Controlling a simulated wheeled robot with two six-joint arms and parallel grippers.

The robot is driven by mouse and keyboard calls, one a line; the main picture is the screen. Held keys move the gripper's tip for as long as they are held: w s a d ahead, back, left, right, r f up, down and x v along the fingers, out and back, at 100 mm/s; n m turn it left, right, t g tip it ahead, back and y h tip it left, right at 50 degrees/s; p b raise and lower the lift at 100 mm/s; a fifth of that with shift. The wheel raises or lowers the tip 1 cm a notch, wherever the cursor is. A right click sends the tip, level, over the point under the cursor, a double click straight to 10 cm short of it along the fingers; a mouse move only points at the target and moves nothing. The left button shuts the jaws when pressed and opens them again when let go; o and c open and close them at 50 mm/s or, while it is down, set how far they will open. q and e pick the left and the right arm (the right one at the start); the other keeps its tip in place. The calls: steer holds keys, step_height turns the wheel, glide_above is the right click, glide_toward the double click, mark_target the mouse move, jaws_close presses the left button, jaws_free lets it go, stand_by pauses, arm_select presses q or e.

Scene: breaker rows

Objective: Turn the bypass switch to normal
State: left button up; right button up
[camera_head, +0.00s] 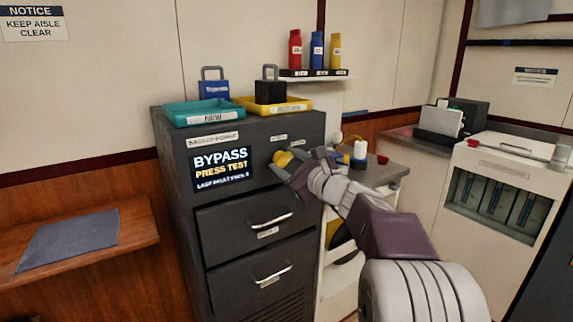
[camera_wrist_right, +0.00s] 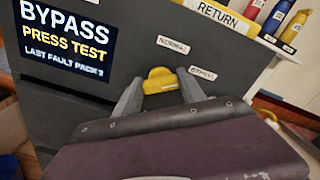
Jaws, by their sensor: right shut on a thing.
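The bypass switch (camera_head: 283,158) is a yellow knob on the upper front of the dark cabinet, right of the display. It also shows in the right wrist view (camera_wrist_right: 161,80), below and between the NORMAL label (camera_wrist_right: 173,45) and the BYPASS label (camera_wrist_right: 203,73). My right gripper (camera_head: 288,163) is shut on the knob, one finger on each side of it. The display (camera_head: 222,168) reads BYPASS, PRESS TEST and a last fault line. The knob's exact pointing direction is hard to tell. My left gripper is not in view.
On the cabinet (camera_head: 185,215) stand a teal tray (camera_head: 195,118) and a yellow tray (camera_head: 292,109), with a blue padlock (camera_head: 213,88) and a black padlock (camera_head: 270,91). Drawer handles (camera_head: 271,221) stick out below. A cluttered counter (camera_head: 385,170) is at the right.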

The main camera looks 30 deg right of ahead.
steer(key=n+b, duration=0.7)
steer(key=b, duration=0.1)
steer(key=shift+a+f+n, duration=0.1)
steer(key=shift+f+n, duration=0.2)
steer(key=shift+f, duration=0.1)
steer(key=shift+r+n+b, duration=0.1)
steer(key=shift+n+b, duration=1.6)
steer(key=shift+n, duration=0.2)
steer(key=o, duration=1.4)
steer(key=shift+c, duration=0.2)
steer(key=s, duration=0.9)
steer(key=shift+d, duration=0.35)
